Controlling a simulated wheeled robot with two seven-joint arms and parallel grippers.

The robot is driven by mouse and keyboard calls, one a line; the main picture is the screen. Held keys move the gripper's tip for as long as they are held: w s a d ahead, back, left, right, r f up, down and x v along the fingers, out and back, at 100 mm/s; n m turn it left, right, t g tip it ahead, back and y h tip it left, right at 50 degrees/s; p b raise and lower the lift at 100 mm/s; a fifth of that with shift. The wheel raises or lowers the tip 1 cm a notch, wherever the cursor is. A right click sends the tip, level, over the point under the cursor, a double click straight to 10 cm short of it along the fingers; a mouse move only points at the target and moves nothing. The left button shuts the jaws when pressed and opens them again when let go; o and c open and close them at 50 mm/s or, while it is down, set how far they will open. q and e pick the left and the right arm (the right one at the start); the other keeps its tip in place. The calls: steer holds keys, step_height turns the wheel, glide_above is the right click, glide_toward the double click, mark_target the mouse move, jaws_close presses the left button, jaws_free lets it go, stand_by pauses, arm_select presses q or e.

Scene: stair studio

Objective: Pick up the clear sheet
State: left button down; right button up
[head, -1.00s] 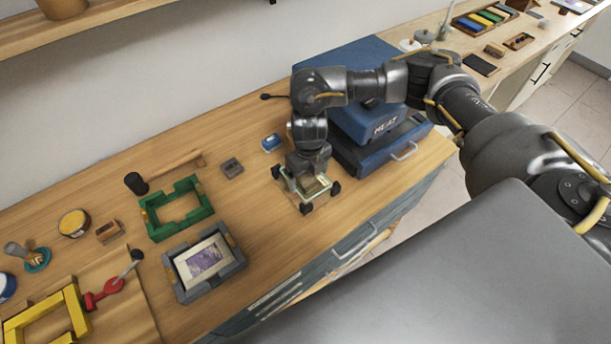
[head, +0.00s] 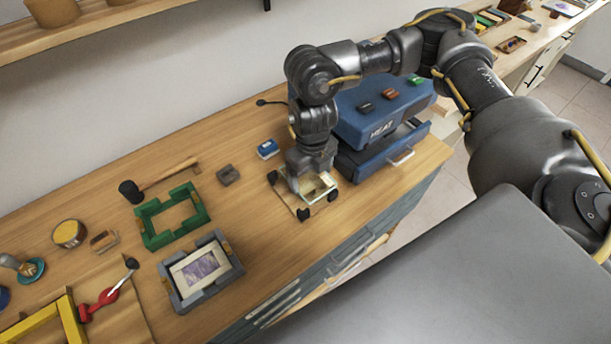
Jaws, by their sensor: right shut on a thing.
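The clear sheet (head: 322,192) is a thin see-through square with a pale greenish edge. My right gripper (head: 314,181) points down and is shut on it. The sheet is over a thin wooden board (head: 289,201) with black corner blocks, and looks slightly raised from it. The gripper hides part of the sheet and the board's back corner. My left gripper is not in view.
A blue heat press (head: 375,125) stands right behind the gripper. To the left are a grey frame with a picture (head: 222,284), a green frame (head: 154,240), a mallet (head: 132,191), a small grey block (head: 228,175) and a blue-and-white item (head: 267,149).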

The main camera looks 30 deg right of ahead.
steer(key=s+r+p, duration=0.4)
steer(key=s+r, duration=0.1)
steer(key=s, duration=0.5)
steer(key=shift+s+a+r, duration=0.2)
steer(key=shift+a+r, duration=0.1)
steer(key=shift+a, duration=0.15)
